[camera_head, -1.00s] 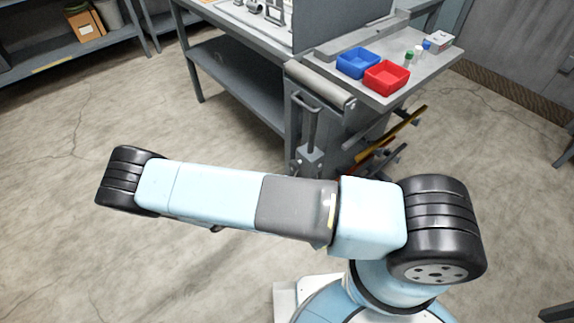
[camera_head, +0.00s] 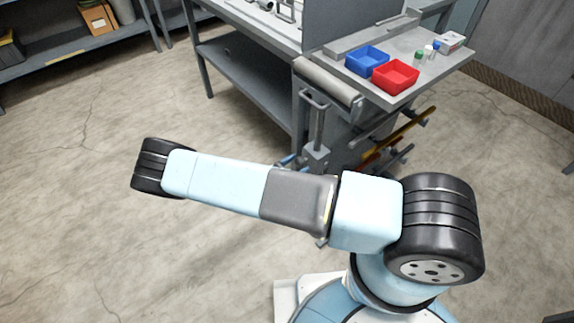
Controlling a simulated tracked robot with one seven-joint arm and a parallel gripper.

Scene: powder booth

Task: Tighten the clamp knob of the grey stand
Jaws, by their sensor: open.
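No clamp knob can be made out. My arm stretches across the lower middle of the view, over the floor in front of the bench, with its black joint at the left. My gripper is not visible. A light blue bit behind my arm, near the foot of the bench, is too small to identify.
The workbench (camera_head: 240,92) has a side shelf with a blue bin (camera_head: 367,60), a red bin (camera_head: 396,77), small bottles and a white box (camera_head: 451,41). Yellow and red-handled tools hang below. Shelving (camera_head: 75,52) stands at upper left. The floor at left is clear.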

